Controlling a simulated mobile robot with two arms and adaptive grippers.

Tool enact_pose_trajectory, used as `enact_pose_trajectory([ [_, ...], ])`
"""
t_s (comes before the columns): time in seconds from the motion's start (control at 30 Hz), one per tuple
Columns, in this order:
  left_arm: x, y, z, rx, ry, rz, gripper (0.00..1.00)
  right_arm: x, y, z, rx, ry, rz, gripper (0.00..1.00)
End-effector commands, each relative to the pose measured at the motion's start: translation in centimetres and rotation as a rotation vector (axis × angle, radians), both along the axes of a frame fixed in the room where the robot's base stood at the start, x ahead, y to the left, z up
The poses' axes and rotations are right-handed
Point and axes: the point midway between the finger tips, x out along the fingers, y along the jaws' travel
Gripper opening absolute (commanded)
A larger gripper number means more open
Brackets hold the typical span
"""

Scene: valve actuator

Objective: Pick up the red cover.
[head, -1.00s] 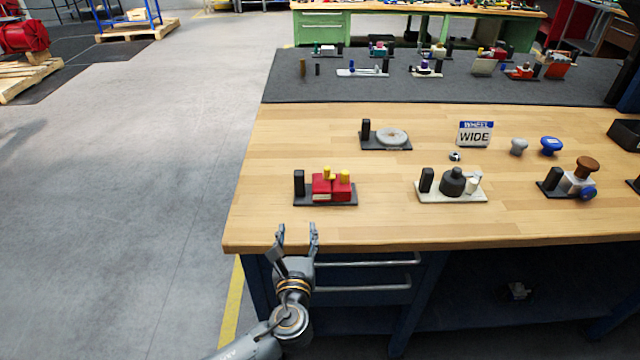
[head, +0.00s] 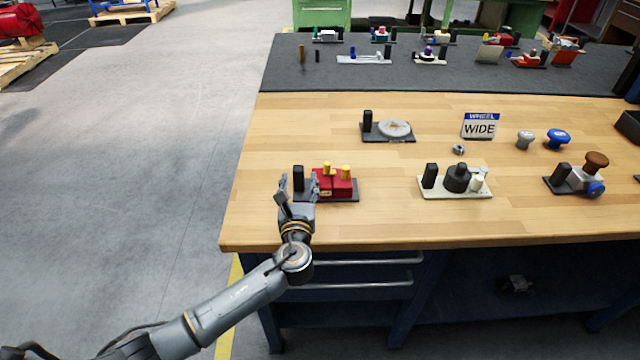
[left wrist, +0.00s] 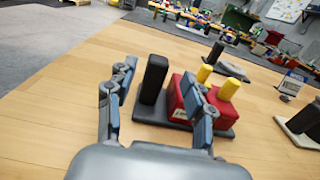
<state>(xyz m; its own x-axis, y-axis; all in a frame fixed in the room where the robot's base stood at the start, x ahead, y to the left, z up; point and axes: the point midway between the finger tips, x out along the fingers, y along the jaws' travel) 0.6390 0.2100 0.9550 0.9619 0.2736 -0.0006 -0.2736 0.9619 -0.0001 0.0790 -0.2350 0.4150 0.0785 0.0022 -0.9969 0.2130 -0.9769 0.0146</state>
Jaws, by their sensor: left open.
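The red cover (head: 336,183) is a boxy red piece with yellow knobs on top, on a dark base plate (head: 343,198) at the bench's front left. A black upright block (head: 298,178) stands on the plate's left end. In the left wrist view the red cover (left wrist: 177,96) is partly hidden behind my right-hand finger. My left gripper (head: 298,187) is open and empty at the plate's front left; it also shows in the left wrist view (left wrist: 158,108). There the black block (left wrist: 153,78) shows between its fingers, beyond them. My right gripper is not in view.
A plate with a grey disc (head: 395,129) lies behind. A pale plate (head: 440,192) with a dark round part lies to the right. A "WHEEL WIDE" sign (head: 480,126) and blue and grey knobs (head: 557,138) stand farther right. The wooden bench top (head: 265,140) left of these is bare.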

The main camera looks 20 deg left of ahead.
Motion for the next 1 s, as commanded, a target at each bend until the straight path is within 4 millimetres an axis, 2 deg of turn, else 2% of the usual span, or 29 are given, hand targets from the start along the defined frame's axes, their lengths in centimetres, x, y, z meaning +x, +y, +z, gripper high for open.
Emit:
enact_pose_trajectory([
  [0.3,4.0,1.4,0.1,0.001,0.000,0.002,0.53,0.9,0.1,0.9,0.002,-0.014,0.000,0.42],
  [0.63,4.6,1.6,0.0,0.000,0.001,0.001,0.53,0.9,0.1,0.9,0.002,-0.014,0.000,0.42],
  [0.67,4.6,1.6,0.0,0.000,0.001,0.001,0.49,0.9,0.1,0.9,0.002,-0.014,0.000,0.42],
  [0.9,4.6,1.6,0.0,0.000,0.001,0.001,0.00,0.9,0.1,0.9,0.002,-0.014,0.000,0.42],
  [1.0,4.6,1.6,0.0,0.001,0.001,0.001,0.00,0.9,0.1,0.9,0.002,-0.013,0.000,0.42],
])
